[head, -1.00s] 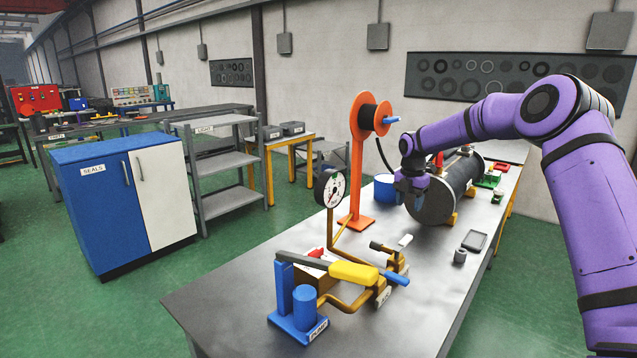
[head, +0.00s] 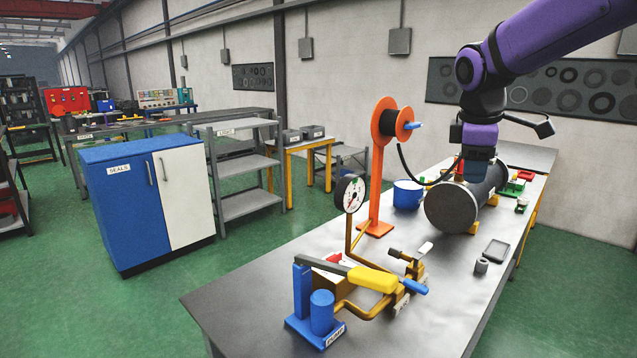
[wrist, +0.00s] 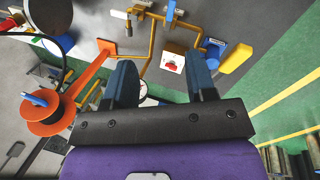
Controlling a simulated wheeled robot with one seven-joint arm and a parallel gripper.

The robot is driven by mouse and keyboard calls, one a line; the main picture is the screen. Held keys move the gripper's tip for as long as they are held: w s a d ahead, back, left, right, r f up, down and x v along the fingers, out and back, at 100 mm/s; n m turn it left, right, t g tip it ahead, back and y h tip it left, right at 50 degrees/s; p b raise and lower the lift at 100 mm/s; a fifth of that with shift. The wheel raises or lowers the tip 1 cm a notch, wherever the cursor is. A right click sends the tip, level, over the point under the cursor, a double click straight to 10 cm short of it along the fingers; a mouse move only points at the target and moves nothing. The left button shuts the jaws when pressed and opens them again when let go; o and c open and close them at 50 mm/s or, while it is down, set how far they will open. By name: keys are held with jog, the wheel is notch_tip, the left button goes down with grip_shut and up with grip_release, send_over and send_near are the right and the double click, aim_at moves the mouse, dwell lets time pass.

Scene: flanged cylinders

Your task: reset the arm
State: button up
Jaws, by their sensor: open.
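My gripper (head: 478,172) hangs from my purple arm above the flanged grey cylinder (head: 455,208) at the far part of the workbench. In the wrist view my gripper (wrist: 163,85) shows two dark blue fingers spread apart with nothing held between them. The cylinder lies on its side on yellow supports. The fingertips overlap it in the head view, and I cannot tell whether they touch it.
On the bench (head: 258,303) stand an orange reel stand (head: 376,185), a blue mug (head: 407,194), a pressure gauge (head: 350,194) and a blue hand pump (head: 321,312) with a yellow-gripped lever. A blue and white cabinet (head: 120,205) stands left. Green floor between them is clear.

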jog(key=s+d+f+m+t+y, duration=0.1)
jog(key=s+m, duration=1.2)
jog(key=s, duration=1.4)
jog(key=shift+d+f+t+y, duration=0.15)
jog(key=shift+f+t+y, duration=0.45)
jog(key=shift+t, duration=0.3)
